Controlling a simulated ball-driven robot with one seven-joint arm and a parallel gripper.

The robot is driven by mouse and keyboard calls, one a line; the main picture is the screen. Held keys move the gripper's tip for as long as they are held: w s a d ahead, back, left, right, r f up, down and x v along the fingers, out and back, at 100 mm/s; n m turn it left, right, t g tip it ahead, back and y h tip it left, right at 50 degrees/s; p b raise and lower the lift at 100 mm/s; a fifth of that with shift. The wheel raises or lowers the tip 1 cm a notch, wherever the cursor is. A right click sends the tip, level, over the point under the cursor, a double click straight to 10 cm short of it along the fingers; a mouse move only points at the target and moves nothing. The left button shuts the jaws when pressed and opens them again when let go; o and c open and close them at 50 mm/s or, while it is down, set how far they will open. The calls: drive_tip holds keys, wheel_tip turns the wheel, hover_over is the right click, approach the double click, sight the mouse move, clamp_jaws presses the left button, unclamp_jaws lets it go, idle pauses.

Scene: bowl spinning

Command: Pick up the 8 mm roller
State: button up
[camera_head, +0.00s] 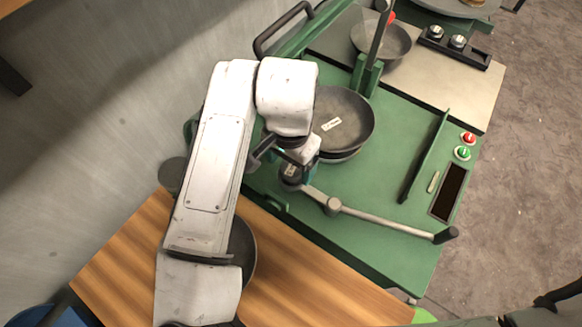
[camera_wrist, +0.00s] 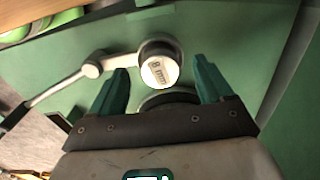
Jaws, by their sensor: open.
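The 8 mm roller (camera_wrist: 160,70) shows in the wrist view as a round, pale-topped piece with a dark rim and an "8 mm" label. It lies between and slightly beyond the tips of my gripper's two green fingers (camera_wrist: 161,74). The fingers are open, with a visible gap on both sides. A dark round part (camera_wrist: 168,98) shows below the roller between the fingers. In the head view, my gripper (camera_head: 301,168) is low over the green machine, beside the near end of the lever, and largely hides the roller there.
A grey lever (camera_head: 385,220) with a dark knob runs right across the green machine (camera_head: 350,245). A dark labelled bowl (camera_head: 343,122) sits just behind my gripper. A green upright guard (camera_head: 425,155) and red and green buttons (camera_head: 463,153) are at right. A wooden table (camera_head: 320,285) is in front.

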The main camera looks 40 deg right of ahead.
drive_tip(key=shift+f, duration=1.15)
drive_tip(key=c, duration=1.5)
drive_tip(key=shift+r, duration=0.15)
